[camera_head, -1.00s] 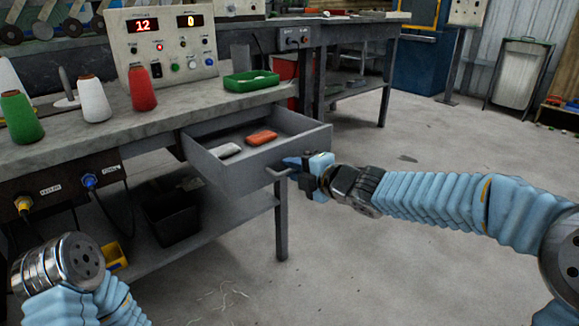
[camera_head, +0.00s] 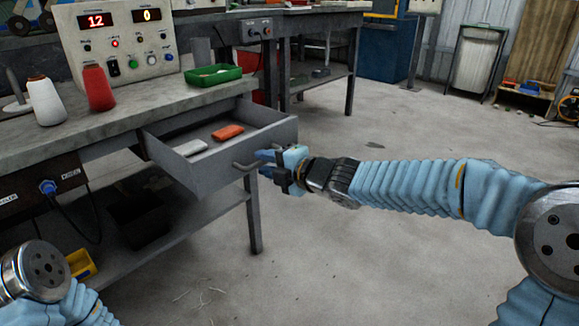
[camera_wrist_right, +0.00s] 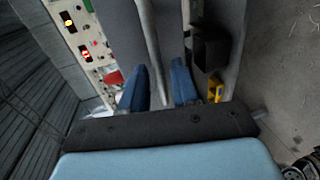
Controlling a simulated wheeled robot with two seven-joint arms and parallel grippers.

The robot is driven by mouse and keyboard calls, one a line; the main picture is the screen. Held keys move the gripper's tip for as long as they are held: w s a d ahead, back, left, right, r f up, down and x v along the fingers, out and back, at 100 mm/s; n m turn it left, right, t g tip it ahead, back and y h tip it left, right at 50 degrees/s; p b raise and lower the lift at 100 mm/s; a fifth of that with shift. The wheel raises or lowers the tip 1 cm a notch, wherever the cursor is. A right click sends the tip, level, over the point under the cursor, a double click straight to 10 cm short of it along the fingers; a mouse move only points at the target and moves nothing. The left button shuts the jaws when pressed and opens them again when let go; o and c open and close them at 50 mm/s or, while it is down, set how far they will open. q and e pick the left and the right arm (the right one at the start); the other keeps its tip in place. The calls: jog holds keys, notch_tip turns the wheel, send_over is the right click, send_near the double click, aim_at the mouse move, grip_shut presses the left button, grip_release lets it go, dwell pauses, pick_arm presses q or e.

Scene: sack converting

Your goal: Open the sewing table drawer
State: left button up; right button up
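The sewing table's grey drawer (camera_head: 215,170) stands pulled out below the worktop. Its bar handle (camera_head: 244,166) is on the front panel and shows in the right wrist view (camera_wrist_right: 149,40) as a pale bar. My right gripper (camera_head: 266,163) is at the handle, just in front of the drawer front. In the right wrist view its blue fingers (camera_wrist_right: 158,88) are spread, with the bar running between them and gaps on both sides. A white item (camera_head: 190,147) and an orange item (camera_head: 228,132) lie inside the drawer. My left gripper is out of view.
The worktop (camera_head: 130,113) carries a control panel (camera_head: 120,42), red (camera_head: 98,88) and white (camera_head: 46,101) thread cones and a green tray (camera_head: 213,76). A table leg (camera_head: 254,215) stands below the drawer. The floor (camera_head: 400,265) to the right is clear.

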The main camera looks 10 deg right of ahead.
jog(key=p+v, duration=0.2)
jog(key=v, duration=0.9)
jog(key=shift+s+d+p, duration=0.25)
jog(key=shift+s+p, duration=0.1)
notch_tip(320, 180, down, 28)
jog(key=s+a+m+g+h+p, duration=0.1)
jog(key=m+g+h, duration=0.15)
jog(key=m, duration=0.55)
jog(key=a+m+g+h+p, duration=0.1)
jog(key=m+g+p, duration=0.15)
jog(key=m, duration=0.55)
jog(key=s+a+f+m+g+h, duration=0.1)
jog(key=s+f+m+g, duration=0.5)
jog(key=s+f+m, duration=0.5)
jog(key=s+f, duration=0.6)
jog(key=shift+s+a+g+h, duration=0.25)
jog(key=shift+a+g+h, duration=0.05)
jog(key=shift+g+h, duration=0.1)
